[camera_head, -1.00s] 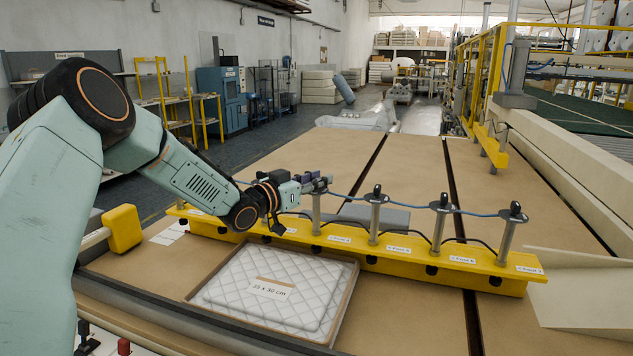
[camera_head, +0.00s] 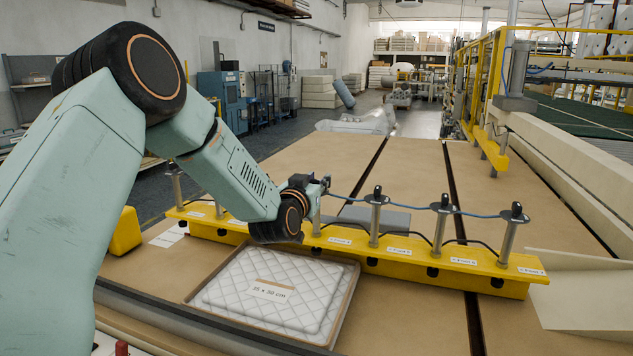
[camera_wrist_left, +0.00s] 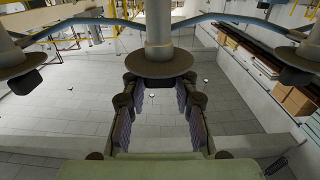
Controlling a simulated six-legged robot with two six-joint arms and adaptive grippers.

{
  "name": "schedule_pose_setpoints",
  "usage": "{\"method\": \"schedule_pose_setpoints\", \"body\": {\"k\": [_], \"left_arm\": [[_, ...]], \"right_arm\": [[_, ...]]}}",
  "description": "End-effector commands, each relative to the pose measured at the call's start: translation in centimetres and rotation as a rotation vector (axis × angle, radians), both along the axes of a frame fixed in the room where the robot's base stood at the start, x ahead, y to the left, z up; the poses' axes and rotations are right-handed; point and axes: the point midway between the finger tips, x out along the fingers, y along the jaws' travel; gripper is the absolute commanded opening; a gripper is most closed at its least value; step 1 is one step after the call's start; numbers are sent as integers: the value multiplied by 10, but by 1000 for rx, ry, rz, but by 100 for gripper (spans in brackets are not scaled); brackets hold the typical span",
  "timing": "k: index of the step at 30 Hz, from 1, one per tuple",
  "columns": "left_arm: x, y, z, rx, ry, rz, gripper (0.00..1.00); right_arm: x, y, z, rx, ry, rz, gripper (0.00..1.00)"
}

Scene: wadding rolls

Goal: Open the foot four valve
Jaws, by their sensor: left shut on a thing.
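A yellow rail (camera_head: 370,256) carries a row of upright metal posts with dark valve tops. My left gripper (camera_head: 322,186) is at the top of the post (camera_head: 316,212) just beyond my wrist, which hides most of its fingers. The label beside this post is too small to read surely. In the left wrist view the gripper (camera_wrist_left: 159,84) has its purple-padded fingers on either side of the valve (camera_wrist_left: 159,66) on the post (camera_wrist_left: 158,28), shut on it. The valve's turn position is unclear. My right gripper is not in view.
Other posts (camera_head: 375,222) stand to the right along the rail, joined by a blue hose (camera_head: 411,207). A quilted pad (camera_head: 272,297) lies in a shallow frame in front. A grey block (camera_head: 385,215) lies behind the rail. The brown table is otherwise mostly clear.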

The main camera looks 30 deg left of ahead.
Motion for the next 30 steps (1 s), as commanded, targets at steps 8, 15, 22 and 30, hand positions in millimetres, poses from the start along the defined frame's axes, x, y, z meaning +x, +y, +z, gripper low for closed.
{"method": "schedule_pose_setpoints", "body": {"k": [8,15,22,30], "left_arm": [[0,0,-1,-1,2,15,0],[0,0,-1,-2,1,15,0],[0,0,0,-1,1,14,47],[0,0,0,-1,0,14,52]], "right_arm": [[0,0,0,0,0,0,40],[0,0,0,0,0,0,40],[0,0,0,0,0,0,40],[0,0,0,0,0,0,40]]}}
